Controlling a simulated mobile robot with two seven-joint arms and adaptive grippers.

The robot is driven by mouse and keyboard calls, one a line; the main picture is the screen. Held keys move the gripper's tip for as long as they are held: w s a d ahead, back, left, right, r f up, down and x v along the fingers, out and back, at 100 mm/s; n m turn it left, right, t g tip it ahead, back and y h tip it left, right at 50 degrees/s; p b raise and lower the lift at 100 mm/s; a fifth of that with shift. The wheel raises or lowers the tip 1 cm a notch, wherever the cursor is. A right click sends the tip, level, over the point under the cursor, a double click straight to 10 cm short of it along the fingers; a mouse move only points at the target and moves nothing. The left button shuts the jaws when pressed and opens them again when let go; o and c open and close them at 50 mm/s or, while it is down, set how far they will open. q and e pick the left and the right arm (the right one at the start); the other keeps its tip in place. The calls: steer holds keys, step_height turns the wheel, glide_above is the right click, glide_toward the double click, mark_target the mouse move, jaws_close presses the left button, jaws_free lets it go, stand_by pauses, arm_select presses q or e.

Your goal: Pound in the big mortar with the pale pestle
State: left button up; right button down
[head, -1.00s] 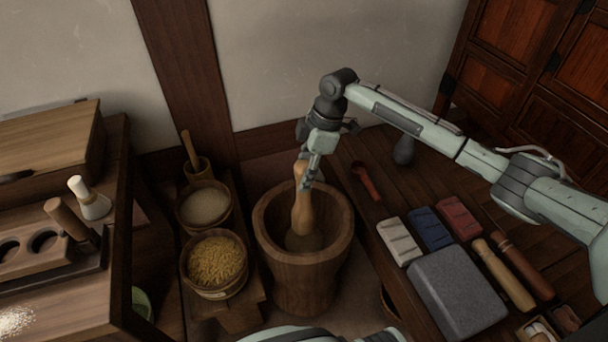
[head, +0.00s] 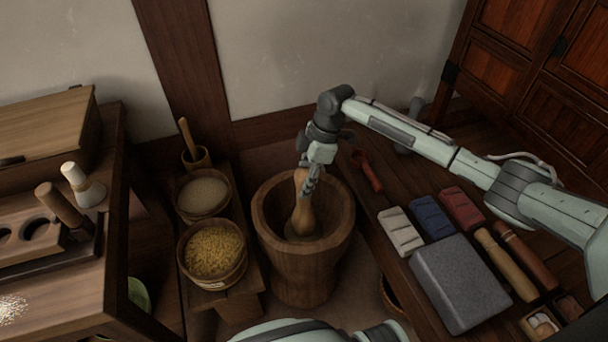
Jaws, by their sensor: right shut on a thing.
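The big wooden mortar (head: 303,265) stands upright on the floor in the middle of the head view. The pale pestle (head: 303,219) stands nearly upright inside it, its thick lower end down in the bowl. My right gripper (head: 310,183) is shut on the pestle's upper part, just above the mortar's far rim. The exact contact of the pestle's tip with the mortar's floor is hard to make out. My left gripper is not in view.
Left of the mortar, buckets of pale grain (head: 203,196) and yellow grain (head: 213,252) stand on a low bench. On the right, a low wooden platform holds a grey stone block (head: 460,284), coloured blocks (head: 432,218), a red scoop (head: 367,171) and two rollers (head: 505,264).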

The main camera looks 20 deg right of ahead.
mark_target(303, 172)
steer(key=shift+w, duration=0.1)
steer(key=shift+f, duration=0.3)
step_height(303, 172, up, 4)
steer(key=p, duration=0.3)
step_height(303, 172, up, 3)
steer(key=shift+f+b, duration=0.1)
steer(key=shift+b, duration=0.35)
steer(key=shift+r, duration=0.65)
